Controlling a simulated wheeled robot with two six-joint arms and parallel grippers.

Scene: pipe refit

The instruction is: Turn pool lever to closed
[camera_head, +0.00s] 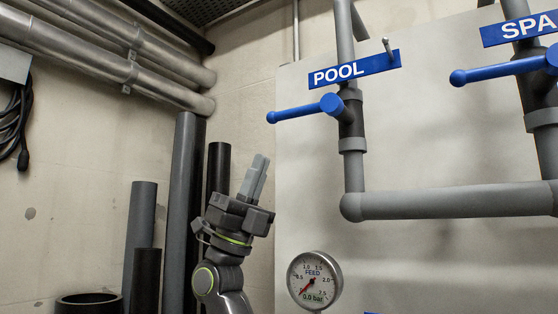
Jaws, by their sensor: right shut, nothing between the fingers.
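The blue POOL lever (297,113) sits on a valve in the grey vertical pipe (353,170), under the blue POOL sign (354,69). Its handle points left, roughly horizontal and crosswise to the pipe. My right gripper (258,176) is below and to the left of the lever, fingers pointing up. Its fingers are shut together with nothing between them, and it appears apart from the lever in the picture. My left gripper is not in view.
The blue SPA lever (500,71) also points left, at the upper right under the SPA sign (518,29). A horizontal grey pipe (455,202) runs below. The FEED gauge (314,280) reads 0.0 bar. Several dark upright pipes (184,200) stand at the left.

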